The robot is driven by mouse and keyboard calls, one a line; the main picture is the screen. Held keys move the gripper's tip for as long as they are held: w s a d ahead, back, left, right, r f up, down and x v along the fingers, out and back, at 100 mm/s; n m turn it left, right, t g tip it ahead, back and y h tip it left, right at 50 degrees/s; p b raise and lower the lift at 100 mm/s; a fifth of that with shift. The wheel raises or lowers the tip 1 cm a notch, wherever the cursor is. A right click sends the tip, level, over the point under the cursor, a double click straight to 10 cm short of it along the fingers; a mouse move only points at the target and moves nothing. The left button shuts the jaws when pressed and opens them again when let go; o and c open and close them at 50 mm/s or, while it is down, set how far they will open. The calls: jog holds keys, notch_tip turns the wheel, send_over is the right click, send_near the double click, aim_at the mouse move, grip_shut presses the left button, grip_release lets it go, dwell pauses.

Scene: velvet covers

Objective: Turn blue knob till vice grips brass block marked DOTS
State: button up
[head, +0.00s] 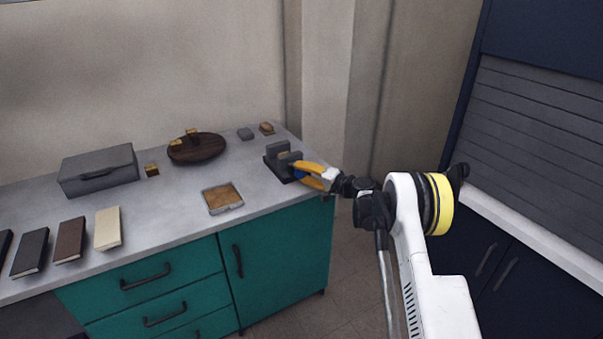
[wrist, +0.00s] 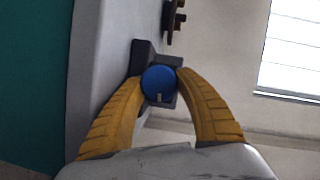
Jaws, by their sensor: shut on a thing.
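The dark grey vice (head: 277,149) stands at the right end of the grey counter. A small brass-coloured piece (head: 290,156) shows between its jaws; I cannot read a mark on it or tell whether both jaws touch it. The round blue knob (wrist: 158,82) faces the wrist camera, with a pale mark at its lower edge. It also shows as a bit of blue (head: 301,175) in the head view. My gripper (head: 300,172) reaches in from the right, its yellow fingers shut on the knob, one on each side in the wrist view (wrist: 160,88).
A round wooden board (head: 205,153) carries small brass pieces. Another brass block (head: 152,170) sits beside the grey box (head: 100,170). A shallow tray (head: 240,207), a grey block (head: 245,134) and several book-like slabs (head: 108,228) are also on the counter. The counter's front middle is clear.

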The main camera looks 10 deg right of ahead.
jog(key=o, duration=1.2)
